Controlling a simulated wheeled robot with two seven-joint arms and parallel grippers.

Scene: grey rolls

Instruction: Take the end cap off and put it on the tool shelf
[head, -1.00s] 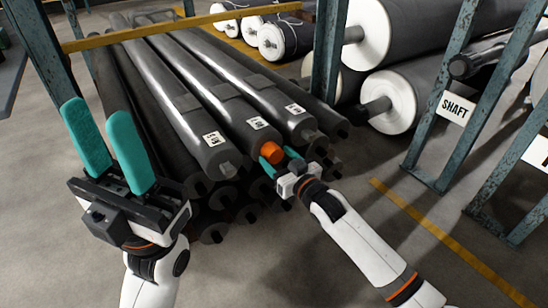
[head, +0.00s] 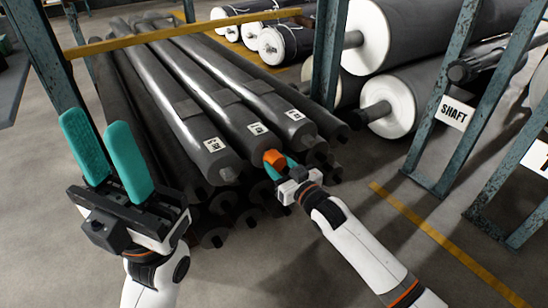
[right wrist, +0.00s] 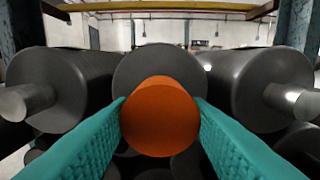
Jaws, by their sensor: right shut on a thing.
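The orange end cap (head: 273,158) is at the near end of the middle dark roll (head: 240,120) in the top row of the pile. My right gripper (head: 277,167) is shut on it, with one teal finger on each side in the right wrist view (right wrist: 160,118). The cap hides the roll's shaft end there, so I cannot tell whether it still sits on the shaft. My left gripper (head: 107,155) is open and empty, upright at the left, apart from the rolls. I cannot identify a tool shelf for certain.
Blue rack posts (head: 330,50) and a yellow bar (head: 160,33) stand around the pile. A rack with a SHAFT sign (head: 454,111) is at the right, and large white-ended rolls (head: 368,35) lie behind. A grey surface (head: 20,80) shows at far left. The front floor is clear.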

